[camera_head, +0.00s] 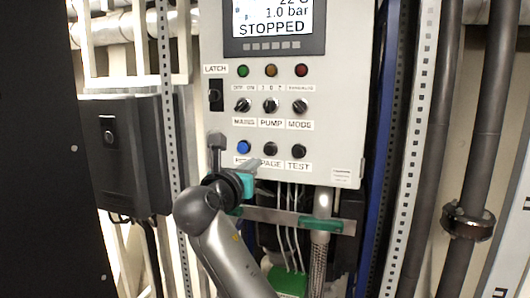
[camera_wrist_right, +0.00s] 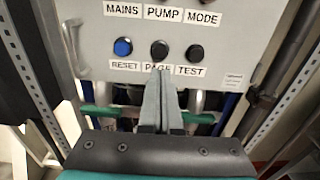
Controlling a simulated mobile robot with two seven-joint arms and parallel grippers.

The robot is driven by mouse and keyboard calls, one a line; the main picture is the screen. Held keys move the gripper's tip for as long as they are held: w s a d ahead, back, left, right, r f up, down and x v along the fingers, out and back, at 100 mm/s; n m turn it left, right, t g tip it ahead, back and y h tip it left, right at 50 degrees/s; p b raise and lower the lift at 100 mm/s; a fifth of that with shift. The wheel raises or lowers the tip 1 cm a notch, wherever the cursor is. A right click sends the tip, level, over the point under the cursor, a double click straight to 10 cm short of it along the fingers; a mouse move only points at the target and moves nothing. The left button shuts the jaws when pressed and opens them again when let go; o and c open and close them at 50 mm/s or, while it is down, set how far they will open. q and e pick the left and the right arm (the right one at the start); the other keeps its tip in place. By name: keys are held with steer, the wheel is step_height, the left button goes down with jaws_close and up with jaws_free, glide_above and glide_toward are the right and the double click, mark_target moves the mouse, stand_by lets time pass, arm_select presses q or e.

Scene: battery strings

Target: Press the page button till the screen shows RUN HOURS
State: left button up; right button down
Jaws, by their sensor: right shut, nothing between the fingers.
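The control panel's screen (camera_head: 272,18) reads STOPPED, with 1.0 bar above it; its top is cut off. The black PAGE button (camera_head: 270,149) is in the bottom row, between the blue RESET button (camera_head: 243,147) and the black TEST button (camera_head: 298,151). It also shows in the right wrist view (camera_wrist_right: 159,48). My right gripper (camera_head: 256,164) is shut and empty, its tips just below the PAGE button and over part of its label. In the right wrist view the fingertips (camera_wrist_right: 160,70) end below the button; I cannot tell their distance from the panel. My left gripper is not in view.
Above the buttons are the MAINS, PUMP and MODE knobs (camera_head: 271,105), and green, amber and red lamps (camera_head: 271,70). A black LATCH switch (camera_head: 215,95) is at left. Cables and a braided hose (camera_head: 319,262) hang below. A dark box (camera_head: 128,150) stands left.

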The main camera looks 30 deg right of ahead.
mark_target(269, 151)
steer(key=p+x, duration=0.1)
steer(key=x, duration=0.8)
steer(key=shift+w+p, duration=0.1)
steer(key=shift+p, duration=0.3)
steer(key=shift+d, duration=0.1)
